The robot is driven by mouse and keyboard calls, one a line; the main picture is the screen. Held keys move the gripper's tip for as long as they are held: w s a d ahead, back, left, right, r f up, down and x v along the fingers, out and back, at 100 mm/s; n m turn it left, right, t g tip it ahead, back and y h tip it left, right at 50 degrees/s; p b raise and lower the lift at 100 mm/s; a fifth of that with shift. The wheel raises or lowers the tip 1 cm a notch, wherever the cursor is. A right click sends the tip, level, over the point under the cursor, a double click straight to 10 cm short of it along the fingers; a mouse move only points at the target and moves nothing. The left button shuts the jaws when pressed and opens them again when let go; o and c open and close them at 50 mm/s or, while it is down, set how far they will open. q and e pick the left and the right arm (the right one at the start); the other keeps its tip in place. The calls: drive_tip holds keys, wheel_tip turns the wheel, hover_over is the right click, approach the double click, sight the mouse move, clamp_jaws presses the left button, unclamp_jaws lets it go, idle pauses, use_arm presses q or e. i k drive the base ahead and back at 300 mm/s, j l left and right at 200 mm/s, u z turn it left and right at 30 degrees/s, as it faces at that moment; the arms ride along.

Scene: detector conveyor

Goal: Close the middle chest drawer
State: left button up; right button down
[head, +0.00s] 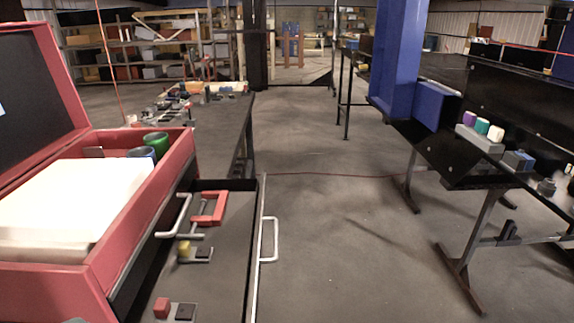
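A red tool chest (110,268) stands at the left of the head view with its lid (65,75) up. One drawer (228,275) is pulled out to the right, with a pale front edge and a metal handle (266,240) on its outer face. Another metal handle (176,216) sits on the chest's front above the open drawer. I cannot tell for certain which level the open drawer is. In it lie a red bracket-shaped piece (209,208), a yellow piece (184,249) and a red block (162,307). Neither of my grippers is in view.
A white block (70,200) and green and blue round items (156,143) are in the chest top. A dark workbench (215,125) stands behind the chest. A black table (470,165) with small parts and a blue column (397,60) stand at right. The floor between is clear.

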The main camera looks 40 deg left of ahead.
sight(225, 289)
drive_tip(key=i+u, duration=0.2)
drive_tip(key=u, duration=0.25)
drive_tip(key=i+u, duration=0.2)
drive_tip(key=u, duration=0.25)
drive_tip(key=i+l+u, duration=0.1)
drive_tip(key=u, duration=0.3)
drive_tip(key=i+l+u, duration=0.15)
drive_tip(key=u, duration=0.3)
drive_tip(key=i+l, duration=0.05)
